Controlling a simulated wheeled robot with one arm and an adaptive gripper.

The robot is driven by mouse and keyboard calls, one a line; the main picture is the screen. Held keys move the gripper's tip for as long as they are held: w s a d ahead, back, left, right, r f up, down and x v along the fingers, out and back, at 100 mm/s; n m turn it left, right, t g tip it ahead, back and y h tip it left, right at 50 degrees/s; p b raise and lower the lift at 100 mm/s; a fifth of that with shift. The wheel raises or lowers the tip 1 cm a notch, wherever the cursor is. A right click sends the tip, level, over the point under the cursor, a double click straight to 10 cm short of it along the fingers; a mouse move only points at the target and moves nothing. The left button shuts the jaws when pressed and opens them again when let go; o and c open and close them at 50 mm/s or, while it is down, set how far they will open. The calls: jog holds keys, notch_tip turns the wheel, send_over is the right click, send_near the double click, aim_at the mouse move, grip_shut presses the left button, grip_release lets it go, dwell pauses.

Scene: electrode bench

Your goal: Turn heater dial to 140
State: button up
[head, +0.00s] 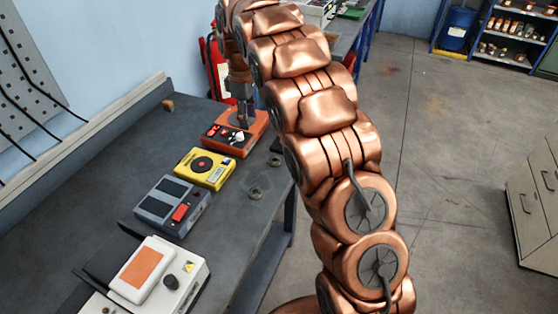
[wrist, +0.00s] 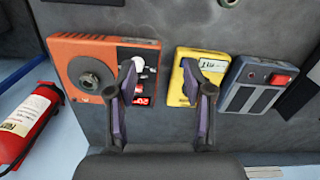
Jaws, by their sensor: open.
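An orange box (head: 222,138) with a grey round disc (wrist: 89,79), a pale dial-like knob (wrist: 139,62) and a small lit red display (wrist: 143,101) sits on the bench; the display seems to read 20, though it is small. My gripper (head: 241,120) is over this box, pointing down. In the wrist view my gripper (wrist: 166,92) is open and empty, one finger overlapping the box beside the pale knob, the other in front of a yellow box. The finger hides part of the panel. I cannot tell whether it touches.
The yellow box (head: 196,172) and a grey box (head: 155,212) with a red switch stand in the row on the dark bench (head: 112,190). Small rings (head: 255,192) lie near its right edge. A red extinguisher (wrist: 27,124) stands beyond the bench.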

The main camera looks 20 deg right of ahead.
jog(key=s+d+r+m+b, duration=0.1)
jog(key=s+m+b, duration=0.2)
jog(key=s, duration=1.7)
jog(key=m, duration=0.2)
jog(key=shift+s+r+m+g, duration=0.15)
jog(key=shift+s+m+g, duration=0.25)
jog(key=shift+d, duration=0.1)
jog(key=s+f+m, duration=0.2)
jog(key=s, duration=1)
jog(key=s+a+f+m, duration=0.1)
jog(key=s+f+m, duration=0.1)
jog(key=s, duration=1)
jog(key=shift+s+a+f+m+g, duration=0.15)
jog(key=shift+s+f+m+g, duration=0.1)
jog(key=shift+f+m+g, duration=0.2)
jog(key=shift+c, duration=0.3)
